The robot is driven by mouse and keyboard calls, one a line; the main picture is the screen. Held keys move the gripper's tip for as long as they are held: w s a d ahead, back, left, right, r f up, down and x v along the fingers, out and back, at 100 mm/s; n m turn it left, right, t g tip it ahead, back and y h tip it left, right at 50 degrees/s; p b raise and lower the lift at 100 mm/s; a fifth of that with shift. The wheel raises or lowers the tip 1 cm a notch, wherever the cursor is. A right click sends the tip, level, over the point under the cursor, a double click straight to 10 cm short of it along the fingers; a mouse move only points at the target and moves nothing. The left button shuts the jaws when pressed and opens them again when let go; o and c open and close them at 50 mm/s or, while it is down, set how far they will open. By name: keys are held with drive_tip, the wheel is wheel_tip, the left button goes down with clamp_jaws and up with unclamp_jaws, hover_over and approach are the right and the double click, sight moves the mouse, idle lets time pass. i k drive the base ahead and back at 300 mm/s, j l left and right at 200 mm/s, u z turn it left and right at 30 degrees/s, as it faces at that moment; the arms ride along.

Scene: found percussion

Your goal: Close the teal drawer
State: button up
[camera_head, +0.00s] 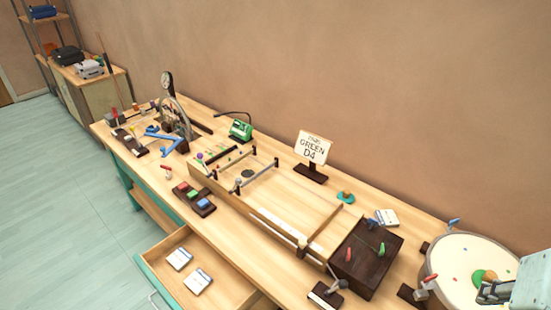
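The teal drawer (157,281) stands pulled out from the front of the wooden workbench, at the bottom left of the head view. Its teal front edge and a bit of its pale handle (152,298) show; the bottom of the drawer is cut off by the frame. Two white cards (180,258) (198,281) lie inside on its light wood floor. What seems to be my gripper (490,293) shows at the lower right edge, over or in front of the round drum, far to the right of the drawer. Its fingers are too small and cut off to tell their opening.
The benchtop (385,205) holds a long wooden stringed frame (270,213), a dark box (366,258), a round drum (470,262), a sign reading "GREEN D4" (313,148) and several small tools. Open floor (60,220) lies left of the bench. A shelf unit (50,40) stands at the back left.

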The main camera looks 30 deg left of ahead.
sight(229, 289)
drive_tip(key=u, duration=2.1)
drive_tip(key=i+j+u, duration=0.1)
drive_tip(key=j, duration=0.25)
drive_tip(key=i+j, duration=0.1)
drive_tip(key=j, duration=0.25)
drive_tip(key=u, duration=0.05)
